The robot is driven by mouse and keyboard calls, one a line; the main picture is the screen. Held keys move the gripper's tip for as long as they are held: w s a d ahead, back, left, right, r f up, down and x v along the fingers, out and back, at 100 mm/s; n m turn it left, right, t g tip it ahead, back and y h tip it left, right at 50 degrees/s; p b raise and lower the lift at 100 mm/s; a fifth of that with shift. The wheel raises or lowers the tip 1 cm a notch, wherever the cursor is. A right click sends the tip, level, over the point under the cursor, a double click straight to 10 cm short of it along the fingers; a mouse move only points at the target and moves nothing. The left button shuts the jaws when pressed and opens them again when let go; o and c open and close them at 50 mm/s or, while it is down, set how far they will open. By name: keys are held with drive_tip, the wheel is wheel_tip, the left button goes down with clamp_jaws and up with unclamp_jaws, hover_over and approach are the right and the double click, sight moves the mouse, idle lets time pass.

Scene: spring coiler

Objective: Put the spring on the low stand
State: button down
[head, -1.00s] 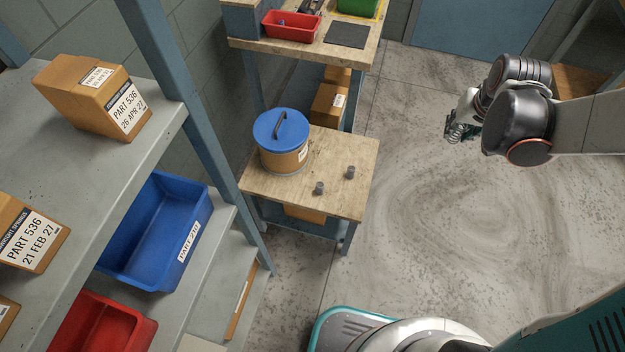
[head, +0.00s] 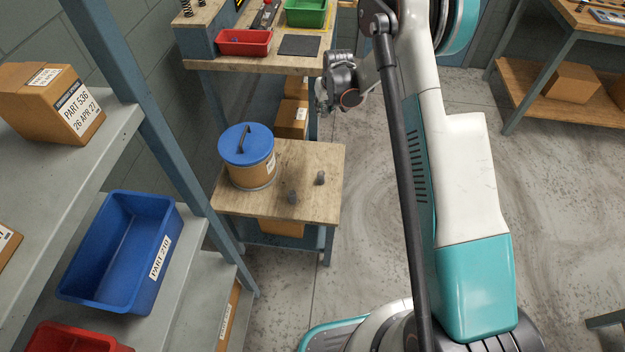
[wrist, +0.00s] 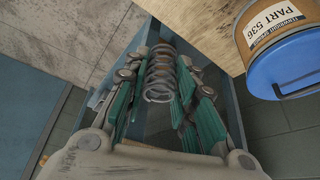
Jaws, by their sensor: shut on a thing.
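My gripper (head: 322,103) is shut on the metal coil spring (wrist: 160,77). In the wrist view the spring sits between the two green-padded fingers. In the head view it is too small to make out clearly at the fingertips. The low stand (head: 315,206) has a plywood top on blue legs. My gripper is in the air beyond the stand's far right corner, beside the workbench. Two short dark pegs, one (head: 292,197) nearer and one (head: 320,178) farther right, stand on the top. Part of the plywood top (wrist: 200,30) shows in the wrist view.
A blue-lidded tub (head: 248,168) stands on the left of the low stand. The workbench (head: 300,62) behind carries a red bin (head: 243,42) and a green bin (head: 306,13). A shelf with a blue bin (head: 122,255) is at left. The stand's front right is bare.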

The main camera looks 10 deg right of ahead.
drive_tip(key=w+f+b, duration=0.1)
drive_tip(key=f+b, duration=0.1)
drive_tip(key=f, duration=0.6)
drive_tip(key=w+f+b, duration=0.1)
drive_tip(key=f+b, duration=0.1)
drive_tip(key=f, duration=0.6)
drive_tip(key=f+b, duration=0.3)
drive_tip(key=f, duration=0.6)
drive_tip(key=shift+w, duration=0.4)
drive_tip(key=shift+f, duration=0.1)
drive_tip(key=c, duration=1.3)
unclamp_jaws()
